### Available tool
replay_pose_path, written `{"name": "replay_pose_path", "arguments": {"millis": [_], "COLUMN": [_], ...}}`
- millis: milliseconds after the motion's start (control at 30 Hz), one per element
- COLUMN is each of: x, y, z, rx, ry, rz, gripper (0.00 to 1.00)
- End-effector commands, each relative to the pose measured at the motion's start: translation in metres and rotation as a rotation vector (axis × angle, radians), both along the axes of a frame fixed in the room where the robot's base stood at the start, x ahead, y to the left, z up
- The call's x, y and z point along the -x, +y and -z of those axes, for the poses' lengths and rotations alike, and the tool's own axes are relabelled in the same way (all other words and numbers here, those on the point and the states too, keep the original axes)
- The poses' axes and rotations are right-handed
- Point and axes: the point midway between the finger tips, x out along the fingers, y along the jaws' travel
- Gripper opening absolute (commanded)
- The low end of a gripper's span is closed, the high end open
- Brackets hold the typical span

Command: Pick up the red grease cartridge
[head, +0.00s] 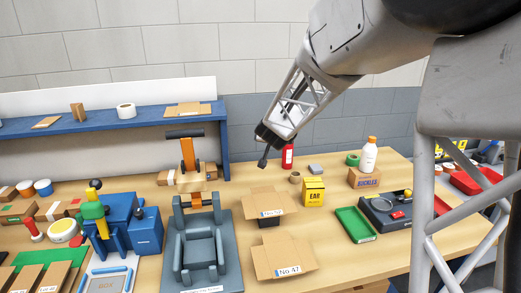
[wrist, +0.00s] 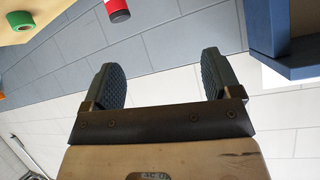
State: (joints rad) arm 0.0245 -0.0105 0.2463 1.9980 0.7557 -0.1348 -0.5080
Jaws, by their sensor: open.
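The red grease cartridge (head: 288,157) stands upright near the back edge of the wooden table in the head view, just right of my gripper (head: 265,146). In the wrist view a red cylinder with a dark end, which looks like the cartridge (wrist: 117,10), shows at the top edge, partly cut off. My gripper (wrist: 165,80) is open, its two dark ribbed pads wide apart with nothing between them. In the wrist view the cartridge lies beyond the left pad, apart from it.
A blue shelf (head: 224,140) stands left of my gripper; its corner also shows in the wrist view (wrist: 268,28). Near the cartridge are a tape roll (head: 295,177), a yellow box (head: 313,192), an open carton (head: 268,203) and a white bottle (head: 368,157). A brick wall is behind.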

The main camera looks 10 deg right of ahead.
Motion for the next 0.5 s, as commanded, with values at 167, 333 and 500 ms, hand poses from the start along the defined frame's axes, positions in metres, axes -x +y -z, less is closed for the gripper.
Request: {"name": "replay_pose_path", "arguments": {"millis": [167, 333, 500], "x": [-0.045, -0.081, -0.111], "y": [-0.020, -0.041, -0.062], "z": [0.024, 0.050, 0.078], "rx": [0.038, 0.085, 0.139], "ry": [-0.043, -0.073, -0.091], "rz": [0.096, 0.194, 0.296], "gripper": [0.84, 0.84, 0.84]}}
